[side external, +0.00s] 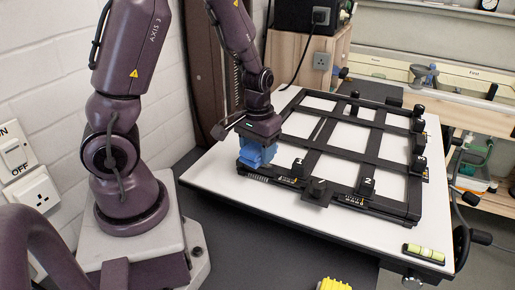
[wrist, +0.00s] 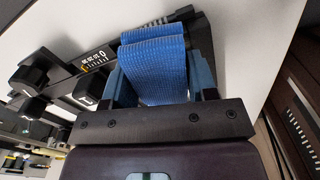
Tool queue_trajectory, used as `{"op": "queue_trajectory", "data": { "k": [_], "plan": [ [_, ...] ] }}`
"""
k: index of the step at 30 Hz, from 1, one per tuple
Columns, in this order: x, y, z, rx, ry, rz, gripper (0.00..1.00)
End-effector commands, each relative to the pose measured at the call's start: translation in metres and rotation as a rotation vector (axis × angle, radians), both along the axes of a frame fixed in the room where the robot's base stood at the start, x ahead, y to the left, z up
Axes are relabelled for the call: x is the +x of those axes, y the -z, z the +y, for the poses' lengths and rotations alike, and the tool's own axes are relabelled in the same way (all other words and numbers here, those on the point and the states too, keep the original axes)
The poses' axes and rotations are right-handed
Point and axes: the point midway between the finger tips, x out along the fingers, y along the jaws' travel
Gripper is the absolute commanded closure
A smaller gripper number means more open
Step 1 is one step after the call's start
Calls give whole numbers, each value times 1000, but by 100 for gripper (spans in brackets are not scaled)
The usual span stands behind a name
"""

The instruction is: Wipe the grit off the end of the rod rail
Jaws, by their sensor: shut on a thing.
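My gripper (side external: 258,150) is shut on a folded blue cloth (side external: 255,157), which hangs from the fingers. The cloth also fills the space between the fingers in the wrist view (wrist: 155,68). The gripper is at the near-left corner of the black rail frame (side external: 330,195) on the white baseboard. In the wrist view a dark rail (wrist: 105,55) with a printed scale runs to the cloth and shows again beyond it, ending at the upper right. The cloth hides part of the rail. I cannot tell whether it touches the rail, and I cannot make out grit.
Black knobs and clamps (side external: 318,188) stand up along the frame. The white baseboard (side external: 290,208) has bare room in front, with a yellow-green level (side external: 423,253) at its near-right corner. A brown column (side external: 207,70) rises behind the gripper. A yellow object (side external: 333,284) lies at the bottom edge.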

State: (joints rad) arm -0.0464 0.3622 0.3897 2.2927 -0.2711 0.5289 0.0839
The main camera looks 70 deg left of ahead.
Motion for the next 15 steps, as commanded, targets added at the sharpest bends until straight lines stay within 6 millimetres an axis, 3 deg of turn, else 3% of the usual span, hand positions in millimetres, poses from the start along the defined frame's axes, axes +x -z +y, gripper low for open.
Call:
{"op": "queue_trajectory", "data": {
  "k": [15],
  "plan": [
    [-9, 0, 9, 0, -4, 0, 66]
  ]
}}
